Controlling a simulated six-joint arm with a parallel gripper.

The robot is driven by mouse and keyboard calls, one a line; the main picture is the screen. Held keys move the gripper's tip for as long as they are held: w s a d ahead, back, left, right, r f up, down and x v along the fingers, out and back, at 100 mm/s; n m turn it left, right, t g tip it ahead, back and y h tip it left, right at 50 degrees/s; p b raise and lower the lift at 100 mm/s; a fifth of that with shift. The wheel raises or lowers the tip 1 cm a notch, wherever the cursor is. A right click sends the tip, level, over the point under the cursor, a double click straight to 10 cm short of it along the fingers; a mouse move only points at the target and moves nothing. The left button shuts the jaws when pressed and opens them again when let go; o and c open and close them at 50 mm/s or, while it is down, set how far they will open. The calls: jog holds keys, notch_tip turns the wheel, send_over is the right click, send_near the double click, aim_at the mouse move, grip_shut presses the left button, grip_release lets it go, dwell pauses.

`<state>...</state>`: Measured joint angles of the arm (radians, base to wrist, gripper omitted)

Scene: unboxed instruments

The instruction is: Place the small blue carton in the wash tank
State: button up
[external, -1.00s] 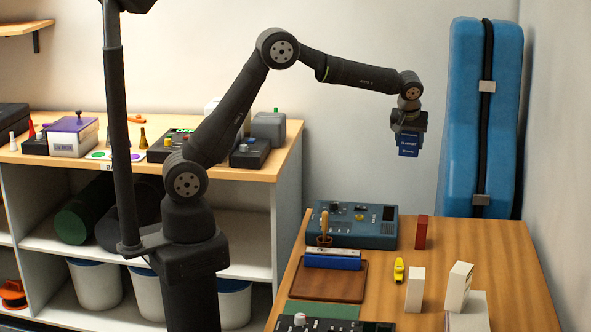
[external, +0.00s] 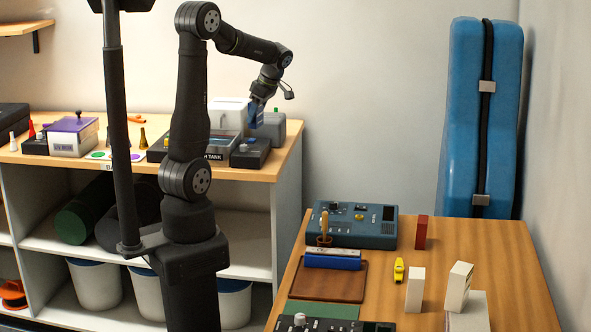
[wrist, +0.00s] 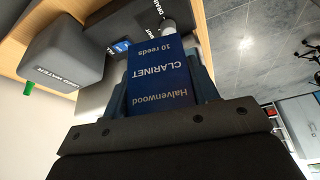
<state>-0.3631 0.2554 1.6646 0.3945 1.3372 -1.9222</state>
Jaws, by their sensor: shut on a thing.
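The small blue carton, marked "CLARINET 10 reeds", is in my gripper (external: 258,108). The carton (external: 256,118) is partly hidden in the external view. In the wrist view the carton (wrist: 160,75) sits between both fingers of my gripper (wrist: 163,95), its printed face toward the camera. My gripper is shut on it and holds it in the air over the shelf top. The wash tank (external: 217,154), with a label ending in "TANK", stands on the shelf top below and left of the carton. A pale upright panel or box shows behind it.
A grey container (external: 270,128) stands right of the tank; in the wrist view it (wrist: 65,50) is close to the carton. A dark control box (external: 250,152) sits in front of it. A purple-topped box (external: 74,135) is at left. The wooden table (external: 480,240) holds other instruments.

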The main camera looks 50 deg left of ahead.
jog(key=s+a+f, duration=0.2)
jog(key=s+a, duration=0.1)
jog(key=a, duration=0.1)
jog(key=s+a+f+n, duration=0.1)
jog(key=s+a+f, duration=0.1)
jog(key=s+a, duration=0.1)
jog(key=s+a+f+n, duration=0.1)
jog(key=s+a+f, duration=0.2)
jog(key=a, duration=0.2)
jog(key=shift+a+g+h, duration=0.3)
jog(key=shift+a+f, duration=0.2)
jog(key=shift+f, duration=1.85)
jog(key=shift+f, duration=0.1)
jog(key=o, duration=1)
jog(key=v, duration=1.2)
